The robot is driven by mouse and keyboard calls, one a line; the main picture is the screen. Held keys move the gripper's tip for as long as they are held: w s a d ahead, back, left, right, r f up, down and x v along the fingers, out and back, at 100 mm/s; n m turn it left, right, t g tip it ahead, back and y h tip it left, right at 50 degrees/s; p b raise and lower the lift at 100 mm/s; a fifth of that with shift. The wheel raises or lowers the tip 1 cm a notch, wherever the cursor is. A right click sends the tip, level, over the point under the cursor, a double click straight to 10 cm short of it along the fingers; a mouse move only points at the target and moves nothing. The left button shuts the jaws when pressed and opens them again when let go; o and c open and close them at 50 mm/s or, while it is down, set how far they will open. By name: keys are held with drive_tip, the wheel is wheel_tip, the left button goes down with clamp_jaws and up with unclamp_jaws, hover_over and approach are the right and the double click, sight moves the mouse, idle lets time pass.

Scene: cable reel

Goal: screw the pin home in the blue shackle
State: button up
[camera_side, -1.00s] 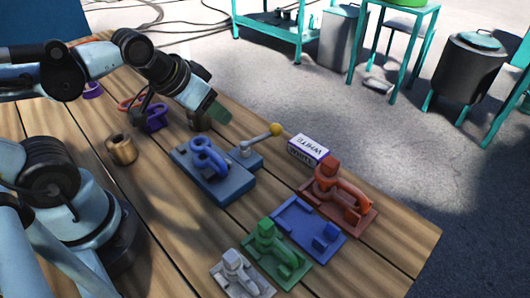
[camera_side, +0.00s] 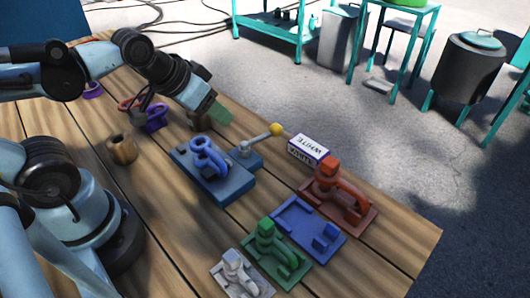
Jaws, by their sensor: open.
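The blue shackle (camera_side: 209,157) stands on a blue-grey block fixture (camera_side: 218,181) near the middle of the wooden table. A lever with a yellow knob (camera_side: 276,130) sticks out from the fixture's right side. I cannot make out the shackle's pin or its thread clearly at this size. My gripper (camera_side: 219,113), with greenish fingertips, hangs above and behind the fixture. It is open, apart from the shackle, and nothing shows in it.
A red holder (camera_side: 337,195), an empty-looking blue tray (camera_side: 297,228), a green holder (camera_side: 273,253) and a white one (camera_side: 240,275) line the front right. A WHITE box (camera_side: 308,150) stands behind. A brown cylinder (camera_side: 121,148) and purple piece (camera_side: 155,118) lie left.

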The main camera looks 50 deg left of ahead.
drive_tip(key=w+a+n+g, duration=0.1)
drive_tip(key=a+n+g, duration=0.1)
drive_tip(key=a+n, duration=0.2)
drive_tip(key=w+a+r+n+g, duration=0.1)
drive_tip(key=w+a+n+g, duration=0.1)
drive_tip(key=a+n, duration=0.2)
drive_tip(key=w+a+n+g, duration=0.2)
drive_tip(key=a+n+g, duration=0.1)
drive_tip(key=a, duration=0.6)
drive_tip(key=shift+w+r+n, duration=0.15)
drive_tip(key=shift+w+n, duration=0.1)
drive_tip(key=shift+n, duration=0.25)
drive_tip(key=shift+f, duration=1.95)
drive_tip(key=shift+f, duration=2.3)
clamp_jaws()
drive_tip(key=shift+r, duration=3.6)
